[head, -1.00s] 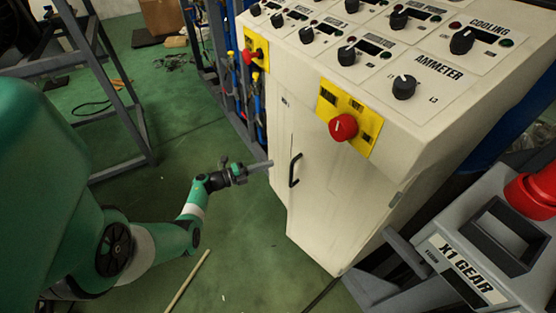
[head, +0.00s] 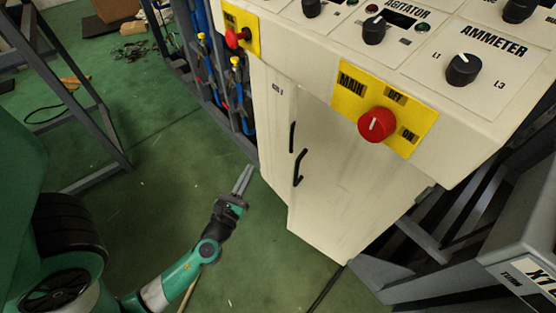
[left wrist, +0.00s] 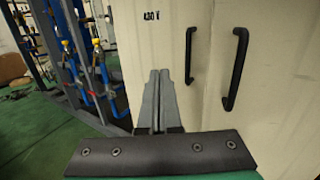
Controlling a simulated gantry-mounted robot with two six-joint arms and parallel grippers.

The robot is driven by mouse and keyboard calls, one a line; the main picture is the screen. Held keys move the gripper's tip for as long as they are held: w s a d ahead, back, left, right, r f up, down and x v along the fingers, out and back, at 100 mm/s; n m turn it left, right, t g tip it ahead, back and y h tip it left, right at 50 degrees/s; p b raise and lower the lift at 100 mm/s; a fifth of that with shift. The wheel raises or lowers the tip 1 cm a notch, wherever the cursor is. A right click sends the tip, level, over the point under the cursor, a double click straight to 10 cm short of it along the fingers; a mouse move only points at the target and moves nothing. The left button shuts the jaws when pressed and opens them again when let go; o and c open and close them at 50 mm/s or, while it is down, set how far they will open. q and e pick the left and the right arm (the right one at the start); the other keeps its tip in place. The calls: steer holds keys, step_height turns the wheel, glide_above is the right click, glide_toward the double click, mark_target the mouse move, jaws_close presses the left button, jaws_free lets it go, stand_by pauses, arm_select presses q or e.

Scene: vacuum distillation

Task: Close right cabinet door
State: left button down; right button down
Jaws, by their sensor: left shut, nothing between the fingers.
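The pale cabinet's right door (head: 335,180) has a black bar handle (head: 299,167). Its lower edge appears to stand slightly proud of the left door (head: 270,125), so it looks slightly ajar. The left door has its own black handle (head: 292,137). In the left wrist view the right door's handle (left wrist: 235,70) is right of the left door's handle (left wrist: 188,55). My left gripper (head: 247,169) is shut and empty, left of the doors, its fingers pointing at the cabinet. Its fingertips (left wrist: 160,74) appear in front of the left door; contact cannot be told. My right gripper is not in view.
Above the doors are a yellow panel with a red knob (head: 376,124) and a sloped control panel. Pipes and blue hoses (head: 238,95) stand left of the cabinet. A grey frame (head: 100,120) stands at far left. Green floor (head: 150,190) is clear between them.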

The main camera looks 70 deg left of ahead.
arm_select(q)
steer(key=w+d+f+m+t+h, duration=0.2)
steer(key=d+f+m+h, duration=0.15)
steer(key=d, duration=0.55)
steer(key=p+x, duration=0.1)
steer(key=x, duration=1.3)
steer(key=shift+a, duration=0.3)
steer(key=shift+w+h, duration=0.1)
steer(key=shift+h, duration=0.15)
